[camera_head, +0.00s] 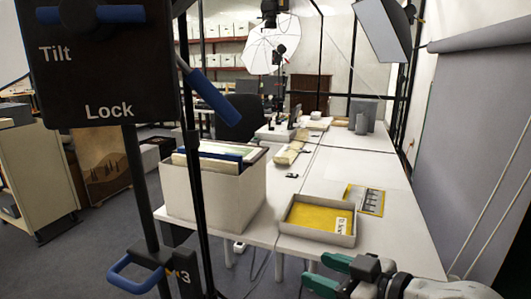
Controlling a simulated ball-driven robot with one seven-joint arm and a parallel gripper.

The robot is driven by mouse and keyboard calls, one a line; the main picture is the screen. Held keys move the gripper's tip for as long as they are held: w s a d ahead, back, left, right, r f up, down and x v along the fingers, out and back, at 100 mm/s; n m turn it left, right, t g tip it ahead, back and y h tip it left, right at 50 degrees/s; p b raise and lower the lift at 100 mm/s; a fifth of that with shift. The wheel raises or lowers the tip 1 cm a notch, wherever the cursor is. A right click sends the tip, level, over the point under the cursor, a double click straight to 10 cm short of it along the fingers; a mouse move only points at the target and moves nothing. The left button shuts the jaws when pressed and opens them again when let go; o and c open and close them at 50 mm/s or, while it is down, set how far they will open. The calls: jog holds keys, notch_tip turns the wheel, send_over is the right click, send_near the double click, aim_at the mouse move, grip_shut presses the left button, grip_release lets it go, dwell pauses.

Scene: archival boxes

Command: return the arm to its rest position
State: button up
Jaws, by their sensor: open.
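My gripper (317,272) is at the bottom of the head view, right of centre. Its two teal fingers point left and stand apart, with nothing seen between them. The grey wrist and white arm run to the lower right; the rest of the arm is out of the frame. The gripper shows in front of the near edge of the white table (401,243). A shallow grey tray (317,239) with a yellow bottom and a white label lies on the table beyond the gripper. I cannot tell the exact gap between them.
A grey archival box (230,200) with upright folders stands at the table's left corner. A yellow printed folder (364,199) lies behind the tray. A black stand (192,190) rises close at left, with a blue-handled clamp (135,267). The table's right side is bare.

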jog(key=s+d+f+m+g+h, duration=0.2)
jog(key=s+d+f+h, duration=0.15)
jog(key=s+f, duration=0.45)
jog(key=s+d+f+m+g+h, duration=0.25)
jog(key=s+d+f, duration=0.25)
jog(key=f, duration=0.5)
jog(key=s+d+f+m+g+h, duration=0.2)
jog(key=s+d+f+m, duration=0.15)
jog(key=s+f, duration=0.4)
jog(key=s+d+f+m+g+h, duration=0.1)
jog(key=s+d+f, duration=0.1)
jog(key=s, duration=0.3)
jog(key=s+d+f+g, duration=0.2)
jog(key=s+f, duration=0.1)
jog(key=s, duration=0.3)
jog(key=shift+d+f+m+h+p, duration=0.15)
jog(key=shift+d+m+h+p, duration=0.25)
jog(key=shift+c, duration=0.4)
